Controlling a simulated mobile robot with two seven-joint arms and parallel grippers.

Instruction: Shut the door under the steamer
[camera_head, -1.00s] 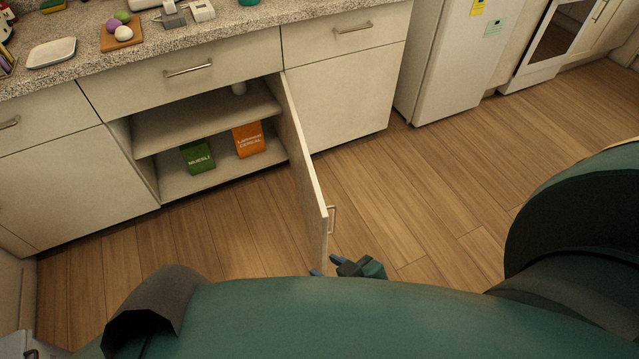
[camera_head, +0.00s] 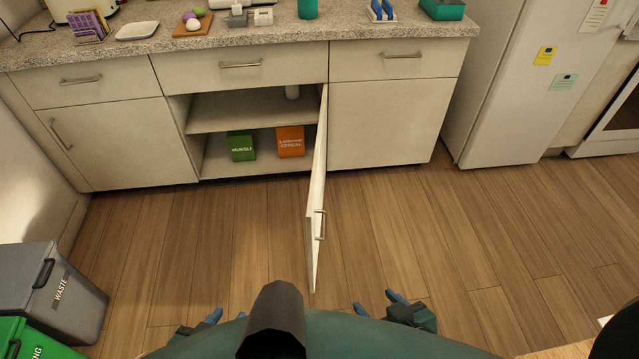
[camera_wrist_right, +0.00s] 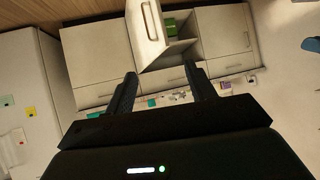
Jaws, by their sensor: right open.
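The open cabinet door (camera_head: 317,190) is a cream panel hinged at the right side of the open lower cabinet (camera_head: 195,150). It stands out toward me, nearly edge-on, with a metal handle (camera_head: 321,225) on its right face. The door also shows upside down in the right wrist view (camera_wrist_right: 147,32), beyond the fingers. My right gripper (camera_head: 378,303) is open and empty, to the right of the door's near edge and apart from it. My left gripper (camera_head: 228,315) looks open and empty, low and left of the door. I cannot tell which countertop item is the steamer.
The cabinet holds a green muesli box (camera_head: 241,147) and an orange cereal box (camera_head: 290,142). A grey waste bin (camera_head: 60,295) and a green bin (camera_head: 30,340) stand at lower left. A fridge (camera_head: 515,90) stands right. The wooden floor around the door is clear.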

